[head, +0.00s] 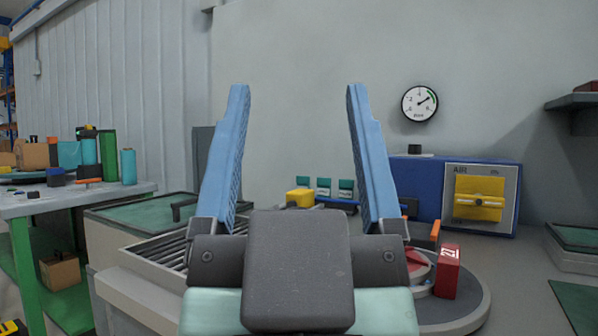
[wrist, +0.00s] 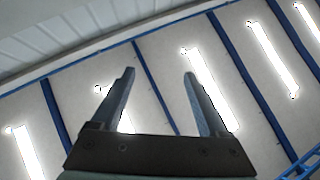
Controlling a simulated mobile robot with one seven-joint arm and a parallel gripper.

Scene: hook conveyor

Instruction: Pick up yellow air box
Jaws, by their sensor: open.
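My gripper (head: 297,88) is open and empty, with two blue fingers pointing up in the head view. A yellow square piece (head: 478,188) sits on the grey front panel marked AIR of a blue unit (head: 428,178), to the right of my gripper. My gripper touches neither.
A round turntable (head: 470,312) with a red box (head: 447,272) stands at the lower right. A roller conveyor (head: 160,252) lies left of my gripper. A cluttered table (head: 70,202) is at the far left. A gauge (head: 419,102) hangs on the wall.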

